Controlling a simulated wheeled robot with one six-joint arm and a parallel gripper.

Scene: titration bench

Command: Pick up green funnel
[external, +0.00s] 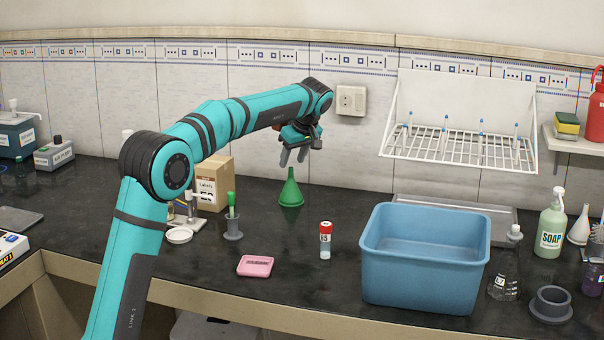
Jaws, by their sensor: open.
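The green funnel (290,190) stands mouth down on the black bench, with its narrow stem pointing up. My gripper (293,160) hangs above the funnel with its fingers pointing down. It is open and empty. The fingertips look close to the stem's tip in this view, but I cannot tell the exact gap or whether they line up in depth.
A cardboard labels box (211,182) and a small stand with a green-handled tool (232,222) are left of the funnel. A wall rack (455,150) hangs behind.

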